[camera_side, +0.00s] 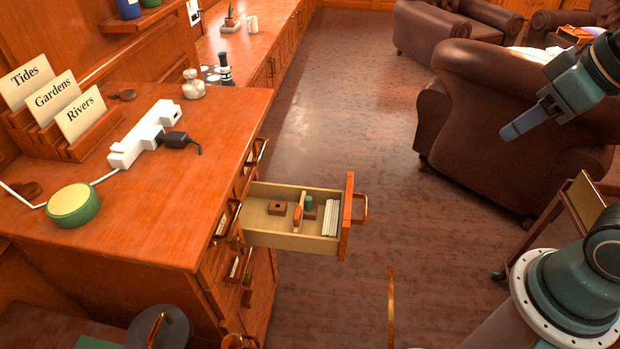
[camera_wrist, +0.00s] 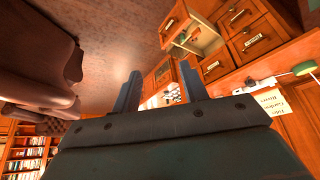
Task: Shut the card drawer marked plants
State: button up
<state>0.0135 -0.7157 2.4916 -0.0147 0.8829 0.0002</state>
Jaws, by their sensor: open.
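One card drawer (camera_side: 275,237) stands pulled out of the wooden cabinet (camera_side: 190,235) in the side view. Its front (camera_side: 346,218) has a brass handle (camera_side: 362,208) and faces right, so any label on it is turned from view. The open drawer also shows in the wrist view (camera_wrist: 202,42), where I cannot read its label. My gripper (camera_side: 512,131) is in the air at the upper right, well apart from the drawer. Its two fingers stand apart with nothing between them in the wrist view (camera_wrist: 160,72).
The drawer holds small wooden blocks, a green piece (camera_side: 309,202) and white cards (camera_side: 331,217). A power strip (camera_side: 144,133), a green-yellow disc (camera_side: 73,205) and a card rack (camera_side: 75,140) are on the cabinet top. A leather armchair (camera_side: 500,110) stands behind my gripper. Open floor lies between.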

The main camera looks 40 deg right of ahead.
jog(key=w, duration=0.1)
jog(key=w+f, duration=0.1)
jog(key=w, duration=0.1)
jog(key=shift+w+g, duration=0.3)
grip_shut()
jog(key=w+d+f+m+g+y, duration=0.1)
jog(key=w+d+f+m+y, duration=0.2)
jog(key=w+f, duration=1.1)
jog(key=w+d+f+m+t+y, duration=0.1)
jog(key=d+f+m, duration=0.1)
jog(key=f, duration=0.5)
jog(key=w+d+f+m+y, duration=0.1)
jog(key=w+d+f+m, duration=0.1)
jog(key=f, duration=0.5)
jog(key=w+d+f+m+t+y, duration=0.1)
jog(key=d+f+m, duration=0.1)
jog(key=d+f, duration=0.2)
notch_tip(320, 180, down, 3)
jog(key=shift+w+f+t+y, duration=0.1)
jog(key=shift+w+t+y, duration=0.2)
